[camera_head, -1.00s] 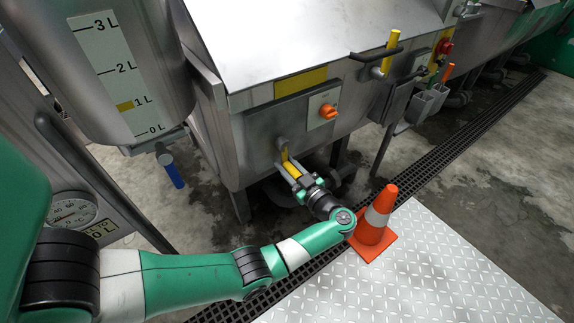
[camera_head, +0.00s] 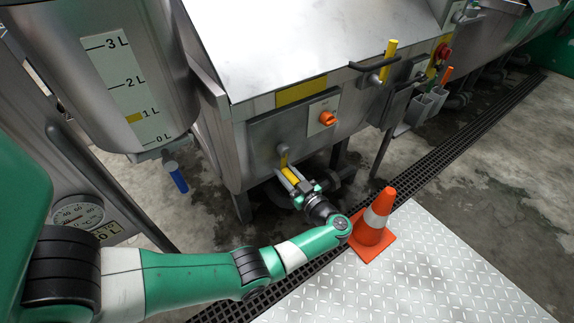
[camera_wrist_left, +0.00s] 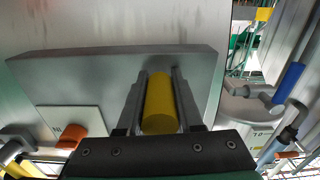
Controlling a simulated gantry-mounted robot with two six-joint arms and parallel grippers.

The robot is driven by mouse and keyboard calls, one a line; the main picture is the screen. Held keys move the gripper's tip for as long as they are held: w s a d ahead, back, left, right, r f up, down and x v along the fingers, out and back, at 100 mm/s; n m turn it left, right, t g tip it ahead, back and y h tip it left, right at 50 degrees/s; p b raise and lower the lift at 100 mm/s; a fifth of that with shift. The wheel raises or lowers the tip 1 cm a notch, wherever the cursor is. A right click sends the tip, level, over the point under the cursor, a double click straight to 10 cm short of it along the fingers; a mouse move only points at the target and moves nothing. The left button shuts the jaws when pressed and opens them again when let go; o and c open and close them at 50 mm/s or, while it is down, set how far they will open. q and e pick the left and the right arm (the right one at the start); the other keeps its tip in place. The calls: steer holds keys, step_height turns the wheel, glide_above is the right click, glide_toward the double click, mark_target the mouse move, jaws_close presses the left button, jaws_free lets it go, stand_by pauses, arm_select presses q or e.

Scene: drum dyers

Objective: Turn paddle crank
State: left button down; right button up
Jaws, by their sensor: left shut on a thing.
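A yellow crank handle (camera_head: 289,173) hangs from a grey hub on the front panel of the steel dyeing machine, low and left of an orange knob (camera_head: 327,118). My left gripper (camera_head: 294,180) is shut around this handle. In the left wrist view the yellow handle (camera_wrist_left: 160,102) stands between the two grey fingers (camera_wrist_left: 158,105), one along each side. The orange knob (camera_wrist_left: 70,136) also shows there, at lower left. The crank arm behind the handle is mostly hidden. My right gripper is in neither view.
An orange cone (camera_head: 374,222) stands close to my left wrist, on the edge of a metal tread plate (camera_head: 420,270). A floor drain grate (camera_head: 440,142) runs alongside. A black lever with a yellow grip (camera_head: 388,62) is farther right. A tank with litre marks (camera_head: 95,95) is at left.

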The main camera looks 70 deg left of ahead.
arm_select(q)
steer(key=m+p, duration=0.1)
steer(key=p, duration=0.1)
steer(key=s+r+m+p, duration=0.1)
steer(key=m+p, duration=0.1)
steer(key=s+m+p, duration=0.1)
steer(key=p, duration=0.1)
steer(key=shift+s+d+r+p, duration=0.2)
steer(key=shift+d+p, duration=0.15)
steer(key=shift+s+d+m+p, duration=0.1)
steer(key=shift+s+m+p, duration=0.25)
steer(key=shift+m+p, duration=0.5)
steer(key=c, duration=0.6)
jaws_free()
steer(key=shift+f, duration=0.1)
steer(key=b, duration=0.3)
glide_toward(270, 166)
steer(key=v, duration=0.5)
steer(key=shift+d, duration=0.1)
